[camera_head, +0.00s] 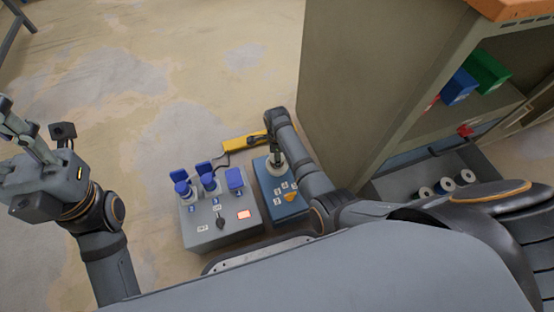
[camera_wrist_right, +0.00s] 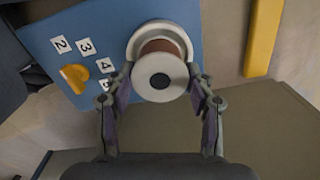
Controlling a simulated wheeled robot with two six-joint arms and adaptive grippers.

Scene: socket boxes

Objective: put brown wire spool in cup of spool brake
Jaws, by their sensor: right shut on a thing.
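The brown wire spool (camera_wrist_right: 160,80) has white flanges with a dark centre hole and brown wire between them. My right gripper (camera_wrist_right: 160,92) is shut on it, one finger on each side of the near flange. The white round cup (camera_wrist_right: 133,44) of the spool brake lies right behind the spool on the blue box (camera_wrist_right: 100,22); the spool's far end overlaps it, and I cannot tell how deep it sits. In the head view, the blue spool brake box (camera_head: 270,185) stands under my right arm. My left gripper (camera_head: 14,120) is empty at the far left, its fingertips partly cut off.
A grey box (camera_head: 225,228) with blue sockets stands left of the spool brake. A yellow object (camera_head: 235,144) with a cable lies behind them. A shelf cabinet (camera_head: 375,75) stands at right, with several spools (camera_head: 447,185) below. The floor at left is clear.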

